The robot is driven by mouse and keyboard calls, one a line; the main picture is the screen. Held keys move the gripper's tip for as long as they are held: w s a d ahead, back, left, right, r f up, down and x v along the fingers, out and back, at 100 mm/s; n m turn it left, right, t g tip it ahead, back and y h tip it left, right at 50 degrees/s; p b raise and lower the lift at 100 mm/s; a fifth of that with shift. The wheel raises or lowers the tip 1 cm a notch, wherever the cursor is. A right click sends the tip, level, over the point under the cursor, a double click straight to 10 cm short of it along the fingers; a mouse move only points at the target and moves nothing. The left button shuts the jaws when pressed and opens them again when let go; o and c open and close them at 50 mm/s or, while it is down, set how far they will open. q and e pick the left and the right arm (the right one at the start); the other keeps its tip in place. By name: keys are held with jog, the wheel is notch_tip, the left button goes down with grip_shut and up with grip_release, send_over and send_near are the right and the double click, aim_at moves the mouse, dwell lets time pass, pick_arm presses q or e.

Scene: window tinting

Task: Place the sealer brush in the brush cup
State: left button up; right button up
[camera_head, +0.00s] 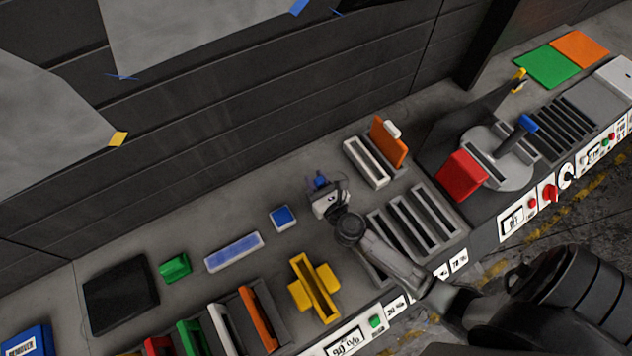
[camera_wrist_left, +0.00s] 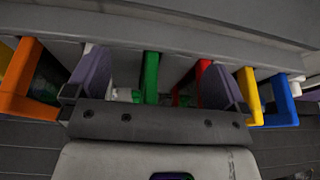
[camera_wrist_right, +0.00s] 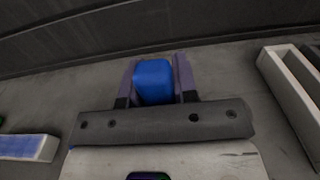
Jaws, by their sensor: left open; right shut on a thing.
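My right gripper (camera_head: 322,188) is shut on a blue block-shaped piece, raised over the bench near the wall. In the right wrist view the blue piece (camera_wrist_right: 153,82) sits between the purple fingers; it may be the sealer brush, but only one blocky end shows. A small blue square item (camera_head: 283,217) lies on the bench to the left of the right gripper. I cannot tell which item is the brush cup. My left gripper (camera_wrist_left: 155,85) is open and out of the head view; its fingers are spread on either side of a green handle (camera_wrist_left: 151,78).
A white open tray (camera_head: 366,163) and an orange plate (camera_head: 388,143) stand right of the gripper. A grey slotted rack (camera_head: 413,220), a yellow holder (camera_head: 314,287) and a blue-and-white strip (camera_head: 233,252) surround it. A red block (camera_head: 461,174) is farther right. The dark wall (camera_head: 220,120) runs behind.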

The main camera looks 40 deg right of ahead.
pick_arm(q)
jog(key=shift+a, duration=0.15)
pick_arm(e)
jog(key=shift+f, duration=0.1)
pick_arm(q)
jog(key=shift+f, duration=0.2)
pick_arm(e)
jog(key=shift+f, duration=0.15)
jog(key=o, duration=0.8)
jog(key=shift+o, duration=0.6)
pick_arm(q)
jog(key=shift+d+r, duration=0.15)
jog(key=shift+d, duration=0.05)
